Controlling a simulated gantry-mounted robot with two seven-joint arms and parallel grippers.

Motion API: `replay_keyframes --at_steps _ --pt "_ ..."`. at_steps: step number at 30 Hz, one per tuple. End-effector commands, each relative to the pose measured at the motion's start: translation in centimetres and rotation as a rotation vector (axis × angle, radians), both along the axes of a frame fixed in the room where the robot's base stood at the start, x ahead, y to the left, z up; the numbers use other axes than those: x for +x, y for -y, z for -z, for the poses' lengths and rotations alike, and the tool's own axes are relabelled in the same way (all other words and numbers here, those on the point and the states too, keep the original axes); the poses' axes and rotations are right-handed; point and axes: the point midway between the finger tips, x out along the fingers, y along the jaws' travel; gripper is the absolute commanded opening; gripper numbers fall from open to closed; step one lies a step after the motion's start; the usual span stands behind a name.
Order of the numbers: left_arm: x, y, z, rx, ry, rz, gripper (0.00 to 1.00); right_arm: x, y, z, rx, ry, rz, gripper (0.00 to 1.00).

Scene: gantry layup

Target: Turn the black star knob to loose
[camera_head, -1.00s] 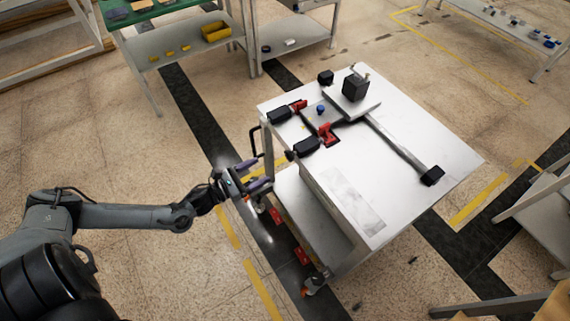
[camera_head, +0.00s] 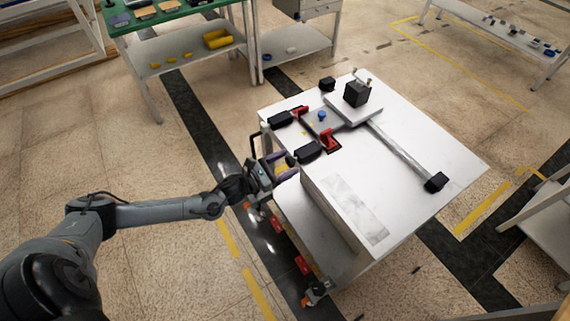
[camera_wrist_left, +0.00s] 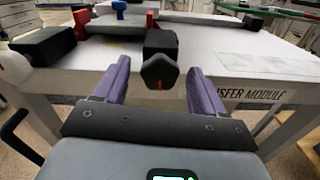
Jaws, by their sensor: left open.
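The black star knob (camera_wrist_left: 159,72) with a small red mark faces my left wrist camera at the edge of the white cart top. In the head view it shows as a small dark shape (camera_head: 291,161) at the cart's left edge. My left gripper (camera_head: 284,166) is open there. In the left wrist view its two purple fingers (camera_wrist_left: 158,72) stand on either side of the knob, with a gap visible on each side. Whether the fingertips reach past the knob's face, I cannot tell. My right gripper is not in view.
The white cart (camera_head: 420,160) carries black blocks, red clamps (camera_head: 330,139), a blue knob (camera_head: 322,115) and a rail with a black end (camera_head: 436,182). A black handle (camera_head: 255,145) sticks out beside my gripper. A green-topped table (camera_head: 170,14) stands behind.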

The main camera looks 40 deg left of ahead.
Motion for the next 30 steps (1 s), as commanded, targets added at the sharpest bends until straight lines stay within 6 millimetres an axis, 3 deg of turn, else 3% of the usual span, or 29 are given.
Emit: replay_keyframes --at_steps 6,17,30 --pt "0.01 0.01 0.0 0.0 0.0 0.0 0.69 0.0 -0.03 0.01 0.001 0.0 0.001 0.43" --pt "-0.01 0.01 -0.01 0.0 0.0 0.0 0.14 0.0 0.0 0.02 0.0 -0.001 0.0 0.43" --pt "-0.01 0.04 -0.17 -0.096 -0.028 0.0 0.14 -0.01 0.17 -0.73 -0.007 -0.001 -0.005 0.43"
